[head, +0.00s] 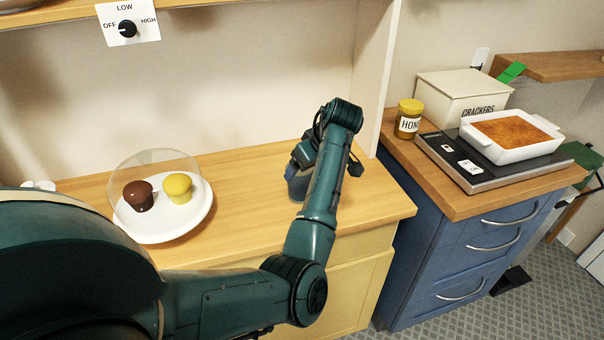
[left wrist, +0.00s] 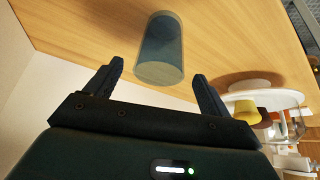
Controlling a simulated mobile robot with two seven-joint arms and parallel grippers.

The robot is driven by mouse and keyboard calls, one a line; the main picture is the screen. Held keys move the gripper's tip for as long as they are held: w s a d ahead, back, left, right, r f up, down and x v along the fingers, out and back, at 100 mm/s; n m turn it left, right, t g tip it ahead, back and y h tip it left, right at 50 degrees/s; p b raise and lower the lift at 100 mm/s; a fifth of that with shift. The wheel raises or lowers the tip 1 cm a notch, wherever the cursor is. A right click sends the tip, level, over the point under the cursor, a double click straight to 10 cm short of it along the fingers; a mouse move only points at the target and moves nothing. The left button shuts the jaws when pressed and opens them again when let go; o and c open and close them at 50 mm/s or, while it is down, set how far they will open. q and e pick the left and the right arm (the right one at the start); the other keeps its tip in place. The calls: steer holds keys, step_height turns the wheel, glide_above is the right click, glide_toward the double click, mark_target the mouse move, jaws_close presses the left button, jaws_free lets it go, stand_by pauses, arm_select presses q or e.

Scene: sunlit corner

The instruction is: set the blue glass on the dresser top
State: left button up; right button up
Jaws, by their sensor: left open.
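The blue glass (left wrist: 160,45) is a translucent blue-grey tumbler on the wooden top of the pale yellow cabinet. In the head view the glass (head: 296,188) is partly hidden behind my left arm. My left gripper (left wrist: 158,74) is open, its fingers pointing towards the glass, one finger to each side of it in the picture. I cannot tell whether they reach around it. In the head view the left gripper (head: 300,162) is mostly hidden by its wrist. A blue dresser (head: 475,255) with drawers and a wooden top (head: 440,184) stands to the right. My right gripper is not in view.
A white plate (head: 165,230) with two cupcakes under a clear dome stands left of the glass. The blue dresser's top holds a honey jar (head: 408,118), a crackers box (head: 463,96) and a warming tray (head: 470,168) with a baking dish (head: 512,136). Its front left strip is bare.

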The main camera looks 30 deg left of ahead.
arm_select(q)
steer(key=v, duration=0.6)
steer(key=shift+r, duration=0.2)
steer(key=shift+s+d, duration=0.1)
steer(key=shift+d, duration=0.15)
